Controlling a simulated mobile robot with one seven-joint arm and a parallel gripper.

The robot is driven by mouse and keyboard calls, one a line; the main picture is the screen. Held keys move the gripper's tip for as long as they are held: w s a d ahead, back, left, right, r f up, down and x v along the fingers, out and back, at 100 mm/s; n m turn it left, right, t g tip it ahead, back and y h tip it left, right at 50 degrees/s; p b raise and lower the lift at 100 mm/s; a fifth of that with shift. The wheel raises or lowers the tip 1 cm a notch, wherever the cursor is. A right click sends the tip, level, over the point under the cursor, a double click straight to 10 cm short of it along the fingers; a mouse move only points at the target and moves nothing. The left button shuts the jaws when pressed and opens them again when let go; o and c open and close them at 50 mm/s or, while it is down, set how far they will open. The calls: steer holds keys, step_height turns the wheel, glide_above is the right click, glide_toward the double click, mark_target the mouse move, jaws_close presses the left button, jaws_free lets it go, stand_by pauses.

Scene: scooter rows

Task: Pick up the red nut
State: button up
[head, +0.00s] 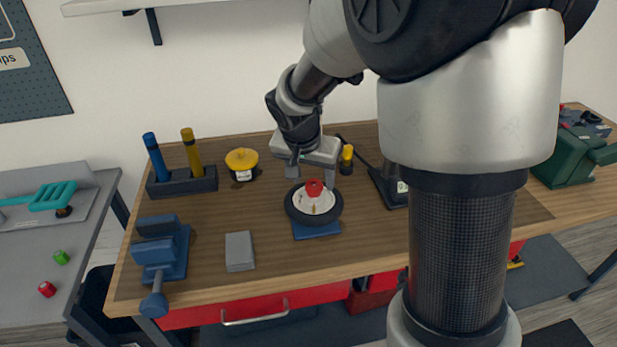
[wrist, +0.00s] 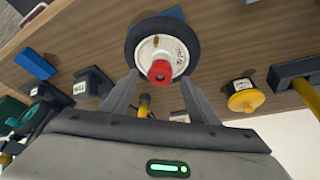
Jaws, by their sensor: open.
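A red nut-like piece (head: 314,187) sits at the middle of a small black-tyred wheel with a white hub (head: 300,200). It also shows in the wrist view (wrist: 160,72), centred between the fingers. My gripper (head: 313,176) is open and empty over the wheel, its fingers to either side of the red piece. In the wrist view my gripper (wrist: 159,80) has its fingertips close to the wheel's edge; I cannot tell whether they touch it. Another small red piece (head: 47,289) lies on the grey side table at left, near a green one (head: 61,257).
The wheel rests on a blue base (head: 318,231) on the wooden bench (head: 285,260). Around it stand a yellow-lidded pot (head: 242,160), a yellow-capped bottle (head: 347,155), a grey block (head: 239,251), a blue vise (head: 160,255) and a dark rack (head: 182,184) with blue and yellow handles.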

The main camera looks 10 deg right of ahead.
mark_target(313, 186)
steer(key=shift+w+d+f, duration=0.1)
steer(key=shift+w+f, duration=0.1)
steer(key=shift+f, duration=0.5)
steer(key=c, duration=1.1)
step_height(313, 186, up, 10)
steer(key=shift+r+p, duration=0.1)
steer(key=shift+p, duration=0.35)
